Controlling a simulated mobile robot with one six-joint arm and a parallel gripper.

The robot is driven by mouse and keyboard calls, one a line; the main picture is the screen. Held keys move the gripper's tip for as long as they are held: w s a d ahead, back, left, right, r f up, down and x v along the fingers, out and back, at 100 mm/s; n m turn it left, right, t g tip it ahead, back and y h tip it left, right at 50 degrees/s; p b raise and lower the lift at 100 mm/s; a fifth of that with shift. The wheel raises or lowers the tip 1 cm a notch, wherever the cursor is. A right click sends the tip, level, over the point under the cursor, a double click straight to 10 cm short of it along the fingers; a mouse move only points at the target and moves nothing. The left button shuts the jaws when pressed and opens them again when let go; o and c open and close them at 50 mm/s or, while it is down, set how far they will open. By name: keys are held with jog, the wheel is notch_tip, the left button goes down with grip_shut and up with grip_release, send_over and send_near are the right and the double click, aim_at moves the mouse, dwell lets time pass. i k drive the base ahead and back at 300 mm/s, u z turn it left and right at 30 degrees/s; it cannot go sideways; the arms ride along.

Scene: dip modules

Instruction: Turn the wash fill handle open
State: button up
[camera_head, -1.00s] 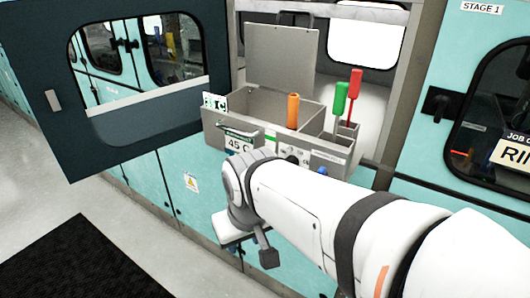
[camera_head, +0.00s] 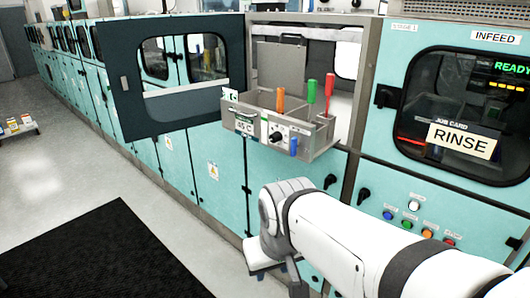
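No label I can read says which one is the wash fill handle. My gripper (camera_head: 262,264) is low in front of the machine, below the box and apart from the handles. The wrist hides most of it, so its fingers cannot be read.
A dark windowed door (camera_head: 185,108) stands open left of the box. A RINSE card (camera_head: 462,140) sits in the window at right, above several coloured buttons (camera_head: 409,224). A black mat (camera_head: 105,255) lies on the floor at left. The grey floor (camera_head: 75,170) beyond it is mostly clear.

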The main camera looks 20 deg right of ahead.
aim_at(294, 145)
jog(key=z, duration=0.55)
jog(key=i, duration=0.9)
jog(key=u, duration=0.3)
jog(key=k, duration=1.1)
jog(key=z, duration=0.45)
jog(key=i, duration=1)
jog(key=z, duration=0.05)
